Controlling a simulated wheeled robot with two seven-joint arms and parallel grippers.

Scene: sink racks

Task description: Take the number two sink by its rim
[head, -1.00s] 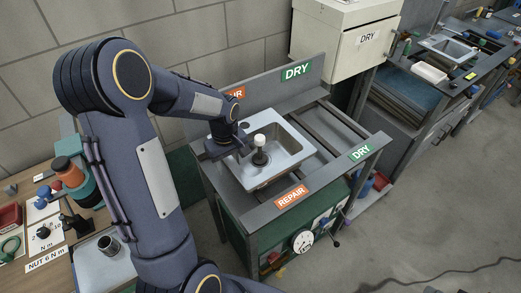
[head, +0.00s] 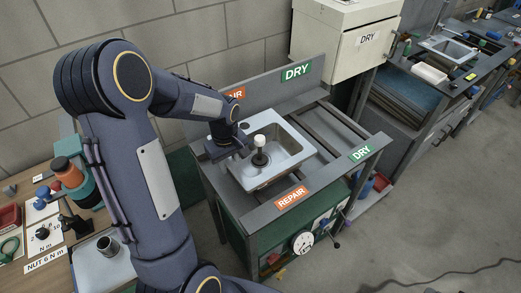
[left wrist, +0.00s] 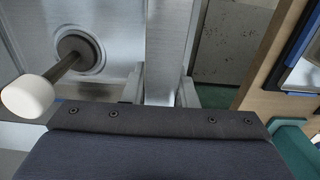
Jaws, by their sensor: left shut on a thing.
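A steel sink (head: 285,137) sits on the rack at its repair end, with a dark plug-like piece with a white knob (head: 259,142) standing in its basin. No number shows on the sink. My left gripper (head: 229,149) is at the sink's left rim. In the left wrist view the fingers (left wrist: 160,92) are on either side of the steel rim (left wrist: 166,45), shut on it. The basin and the white knob (left wrist: 28,96) show to the left there. The fingertips are partly hidden behind the gripper body. My right gripper is not in view.
The rack's open rails (head: 335,120) lie free right of the sink, toward the DRY labels. A white DRY cabinet (head: 350,45) stands behind. A wooden bench (head: 40,262) with tools is at the left. Another sink (head: 450,48) lies on the far bench.

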